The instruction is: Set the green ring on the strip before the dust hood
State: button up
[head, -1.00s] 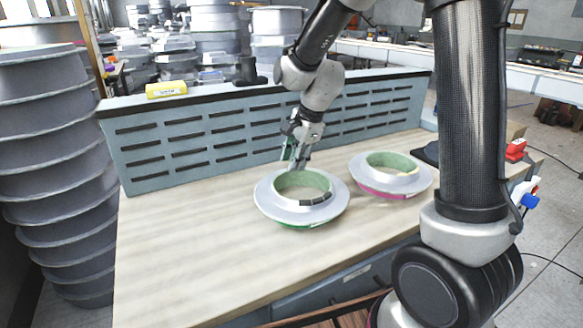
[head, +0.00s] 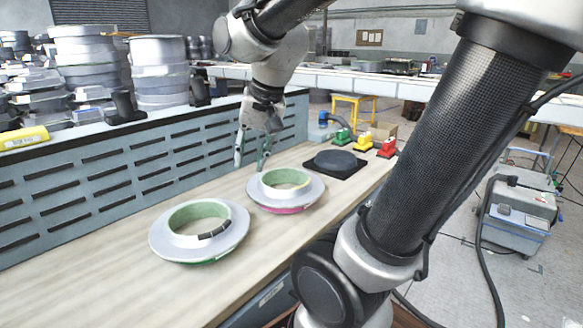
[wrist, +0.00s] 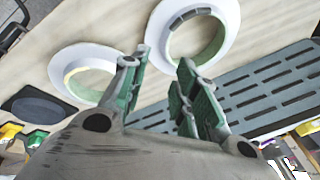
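The green ring (head: 163,245), a pale flanged ring with a green inner wall, a green lower edge and a dark patch on its collar, lies on the bench in front of the slotted blue-grey dust hood (head: 120,193). It also shows in the wrist view (wrist: 228,12). A similar ring with a pink lower edge (head: 312,190) lies to its right, and in the wrist view (wrist: 62,68) it is on the left. My gripper (head: 251,164) is open and empty, above and behind the pink-edged ring, apart from the green one. The wrist view shows its fingers (wrist: 158,68) spread.
A dark round pad on a black square (head: 335,160) lies right of the rings, with green, yellow and red items (head: 363,141) beyond. A yellow object (head: 22,138) sits on the hood's top. The bench (head: 80,285) is clear at front left.

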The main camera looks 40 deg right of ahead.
jog(key=s+d+n+h, duration=0.1)
jog(key=s+d+n, duration=0.3)
jog(key=s, duration=0.6)
jog(key=shift+f+n, duration=0.35)
jog(key=shift+n, duration=0.85)
